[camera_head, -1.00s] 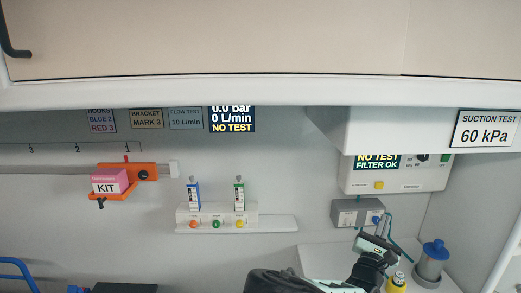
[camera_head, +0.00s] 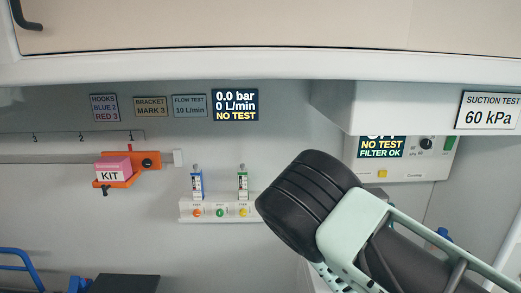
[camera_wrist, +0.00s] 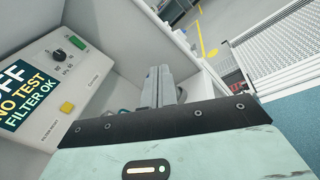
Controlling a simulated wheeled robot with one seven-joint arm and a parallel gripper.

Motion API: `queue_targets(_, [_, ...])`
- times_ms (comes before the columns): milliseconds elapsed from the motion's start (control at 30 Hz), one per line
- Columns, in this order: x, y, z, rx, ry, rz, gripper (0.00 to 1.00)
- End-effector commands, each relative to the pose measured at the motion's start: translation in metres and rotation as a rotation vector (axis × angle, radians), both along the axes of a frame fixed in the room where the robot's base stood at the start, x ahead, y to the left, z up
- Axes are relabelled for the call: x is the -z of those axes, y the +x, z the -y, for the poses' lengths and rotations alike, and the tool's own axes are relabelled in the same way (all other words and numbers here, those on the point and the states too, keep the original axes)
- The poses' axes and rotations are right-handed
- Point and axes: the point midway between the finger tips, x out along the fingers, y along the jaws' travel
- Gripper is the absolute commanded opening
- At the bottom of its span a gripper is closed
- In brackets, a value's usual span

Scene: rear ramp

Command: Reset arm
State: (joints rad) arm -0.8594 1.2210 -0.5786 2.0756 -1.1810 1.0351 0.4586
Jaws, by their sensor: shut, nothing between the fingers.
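My arm (camera_head: 370,225) fills the lower right of the head view, with a dark rounded joint raised in front of the wall and the shelf. My gripper does not show in the head view. In the wrist view my gripper (camera_wrist: 158,85) is shut and empty, its fingers together beyond the dark edge of the wrist. It points toward the white corner beside the suction unit (camera_wrist: 75,65), whose panel reads "NO TEST FILTER OK".
The pink KIT box (camera_head: 112,170) sits on an orange bracket (camera_head: 146,162) on the wall rail. Two flow meters (camera_head: 197,183) stand above several coloured buttons. The overhead cabinet (camera_head: 250,40) spans the top. In the wrist view, a ramp (camera_wrist: 280,50) lies at right.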

Motion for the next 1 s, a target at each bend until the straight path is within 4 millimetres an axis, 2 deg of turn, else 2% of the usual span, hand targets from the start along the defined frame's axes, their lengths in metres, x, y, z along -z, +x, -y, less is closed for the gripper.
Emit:
queue_targets(33, [0.015,-0.017,-0.006,0.072,0.102,0.002,0.0])
queue_targets(133, [0.034,-0.051,-0.025,0.197,0.294,-0.009,0.0])
queue_targets(233, [0.046,-0.081,-0.052,0.302,0.483,-0.021,0.0])
queue_targets(367, [0.05,-0.116,-0.094,0.406,0.723,-0.032,0.0])
queue_targets(567, [0.037,-0.161,-0.159,0.495,1.068,-0.039,0.0])
queue_targets(700, [0.02,-0.191,-0.198,0.51,1.286,-0.029,0.0])
queue_targets(833, [0.004,-0.216,-0.226,0.496,1.455,-0.008,0.0])
queue_targets(1000, [-0.008,-0.24,-0.245,0.468,1.589,0.021,0.0])
